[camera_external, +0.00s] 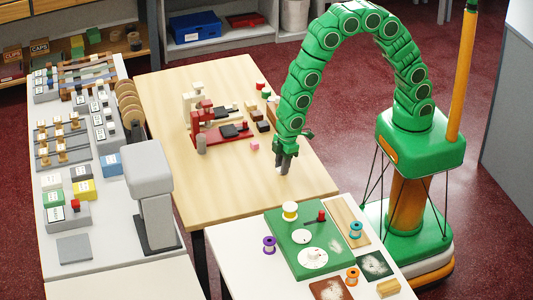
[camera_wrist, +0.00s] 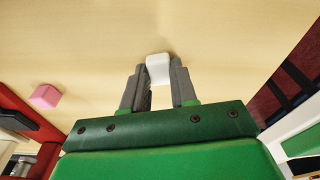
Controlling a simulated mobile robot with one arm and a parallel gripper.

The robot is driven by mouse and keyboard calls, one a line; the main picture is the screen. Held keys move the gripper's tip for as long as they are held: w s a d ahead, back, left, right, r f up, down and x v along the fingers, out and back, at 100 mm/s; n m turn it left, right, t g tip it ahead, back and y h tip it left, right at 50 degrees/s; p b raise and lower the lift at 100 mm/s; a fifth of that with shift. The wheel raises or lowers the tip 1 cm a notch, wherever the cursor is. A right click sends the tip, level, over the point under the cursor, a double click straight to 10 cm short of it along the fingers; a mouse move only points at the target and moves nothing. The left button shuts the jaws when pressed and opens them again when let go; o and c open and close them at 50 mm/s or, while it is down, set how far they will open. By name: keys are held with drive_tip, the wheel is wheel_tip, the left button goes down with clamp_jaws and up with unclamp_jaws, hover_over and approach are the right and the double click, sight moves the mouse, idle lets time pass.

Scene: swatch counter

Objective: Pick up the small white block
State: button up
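The small white block (camera_wrist: 158,69) sits between the two fingertips of my gripper (camera_wrist: 158,82) in the wrist view. It fills the gap, and both dark grey fingers appear to touch its sides, so my gripper looks shut on it. In the external view my gripper (camera_external: 283,163) points down at the right part of the wooden table (camera_external: 235,190), at or just above its top. The white block is hidden there by the fingers. I cannot tell whether the block rests on the table.
A pink block (camera_external: 254,146) lies left of my gripper and also shows in the wrist view (camera_wrist: 45,96). Red clamp-like stands (camera_external: 205,135) and several small dark blocks (camera_external: 262,126) stand farther back. The front of the wooden table is clear. A green board (camera_external: 285,235) lies on the white counter in front.

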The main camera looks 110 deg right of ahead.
clamp_jaws()
drive_tip(key=shift+r, duration=0.45)
wheel_tip(320, 180, up, 2)
drive_tip(key=shift+r, duration=0.2)
drive_tip(key=s+d+r, duration=0.1)
drive_tip(key=s+r, duration=0.8)
drive_tip(key=s, duration=0.5)
drive_tip(key=shift+r, duration=0.35)
